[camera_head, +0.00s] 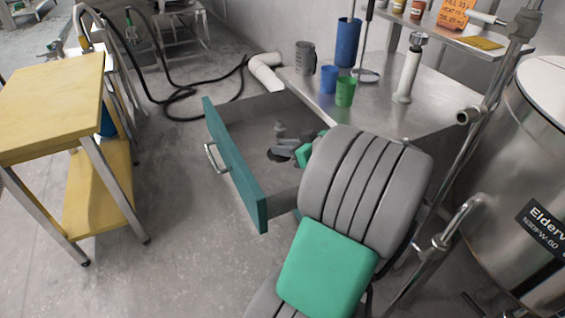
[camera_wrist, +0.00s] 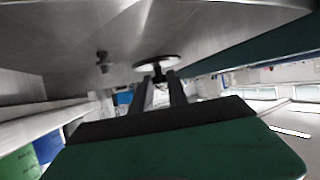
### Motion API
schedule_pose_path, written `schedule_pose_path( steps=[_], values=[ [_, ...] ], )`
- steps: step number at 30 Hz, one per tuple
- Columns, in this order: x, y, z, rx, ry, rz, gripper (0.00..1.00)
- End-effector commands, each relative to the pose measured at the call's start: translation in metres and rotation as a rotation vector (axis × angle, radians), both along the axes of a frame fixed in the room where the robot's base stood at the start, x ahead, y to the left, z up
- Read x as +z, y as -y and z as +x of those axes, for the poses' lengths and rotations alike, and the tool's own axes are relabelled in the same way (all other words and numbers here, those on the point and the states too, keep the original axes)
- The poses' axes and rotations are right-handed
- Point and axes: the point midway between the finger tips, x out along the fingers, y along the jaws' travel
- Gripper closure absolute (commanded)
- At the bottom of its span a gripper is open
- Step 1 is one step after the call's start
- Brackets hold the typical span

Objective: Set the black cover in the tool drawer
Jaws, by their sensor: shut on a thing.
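The tool drawer (camera_head: 236,165) is pulled open under the metal table, with a teal front and a grey inside. My gripper (camera_head: 290,152) reaches into it from the right, partly hidden by my arm. In the wrist view its two dark fingers (camera_wrist: 163,88) are shut on the black cover (camera_wrist: 157,62), seemingly by a small middle part. The cover is a round disc and looks pale in that view. In the head view the dark cover (camera_head: 276,156) shows low inside the drawer. I cannot tell whether it touches the drawer floor.
A small grey tool (camera_head: 280,130) is in the drawer near the cover. The metal table (camera_head: 375,115) holds cups and a white cylinder (camera_head: 409,75). A yellow-topped stand (camera_head: 50,105) is at left, a steel tank (camera_head: 520,190) at right. A black hose (camera_head: 180,105) lies behind.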

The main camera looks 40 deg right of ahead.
Motion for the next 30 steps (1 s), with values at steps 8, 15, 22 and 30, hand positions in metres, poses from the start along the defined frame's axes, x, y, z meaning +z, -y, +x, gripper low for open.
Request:
schedule_pose_path(
  steps=[8, 15, 22, 30],
  values=[
    [-0.036, 0.013, 0.025, 0.001, 0.001, 0.0, 1.0],
    [-0.065, 0.014, 0.026, -0.002, 0.001, -0.003, 1.0],
    [-0.067, 0.014, 0.025, -0.001, 0.001, -0.003, 1.0],
    [-0.076, 0.014, 0.025, -0.001, 0.001, -0.002, 1.0]
  ],
)
